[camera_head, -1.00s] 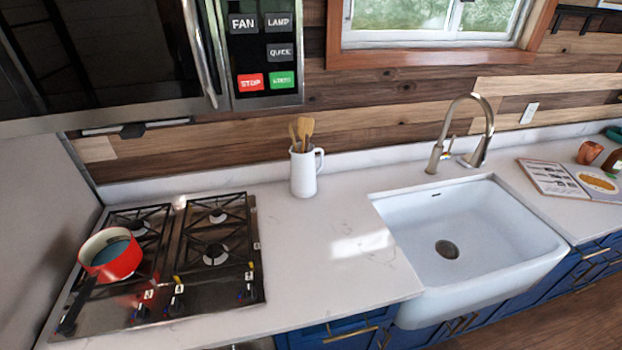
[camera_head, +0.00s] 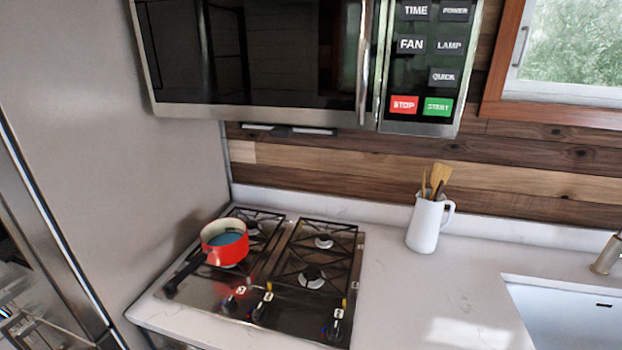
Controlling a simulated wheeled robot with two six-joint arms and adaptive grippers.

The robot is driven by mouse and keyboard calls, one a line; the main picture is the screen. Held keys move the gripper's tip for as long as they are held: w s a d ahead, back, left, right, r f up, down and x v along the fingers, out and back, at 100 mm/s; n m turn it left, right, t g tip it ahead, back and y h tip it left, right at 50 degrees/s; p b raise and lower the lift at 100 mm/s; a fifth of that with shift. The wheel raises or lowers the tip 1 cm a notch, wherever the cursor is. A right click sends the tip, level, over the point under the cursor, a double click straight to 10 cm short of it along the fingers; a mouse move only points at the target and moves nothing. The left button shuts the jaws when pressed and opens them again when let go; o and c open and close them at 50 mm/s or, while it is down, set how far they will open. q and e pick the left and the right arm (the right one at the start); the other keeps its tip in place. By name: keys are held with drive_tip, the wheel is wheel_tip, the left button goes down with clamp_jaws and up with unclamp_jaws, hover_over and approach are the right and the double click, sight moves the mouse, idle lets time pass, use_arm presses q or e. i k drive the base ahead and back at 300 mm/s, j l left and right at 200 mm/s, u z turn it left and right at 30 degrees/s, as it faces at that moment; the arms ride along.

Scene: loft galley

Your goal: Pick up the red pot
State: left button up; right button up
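The red pot (camera_head: 229,251) stands upright on the left side of the gas stove (camera_head: 285,319). It has a pale inner wall, a blue-grey inside bottom and a dark handle (camera_head: 186,274) that points to the lower left, toward the stove's front edge. Neither of my grippers shows in the head view, and nothing touches the pot.
A microwave (camera_head: 260,52) hangs above the stove. A tall grey panel (camera_head: 110,150) closes off the left side. A white jug (camera_head: 426,224) with wooden utensils stands right of the stove. The white counter (camera_head: 405,300) between stove and sink (camera_head: 570,318) is clear.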

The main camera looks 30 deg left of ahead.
sight(224, 241)
drive_tip(key=u, duration=1.6)
drive_tip(key=i+j+z, duration=0.15)
drive_tip(key=j, duration=0.45)
drive_tip(key=i+j+z, duration=0.1)
drive_tip(key=j, duration=0.5)
drive_tip(key=i+j+z, duration=0.15)
drive_tip(key=j, duration=0.45)
drive_tip(key=i+j+z, duration=0.15)
drive_tip(key=j, duration=0.5)
drive_tip(key=j+z, duration=0.1)
drive_tip(key=j, duration=0.55)
drive_tip(key=i, duration=0.05)
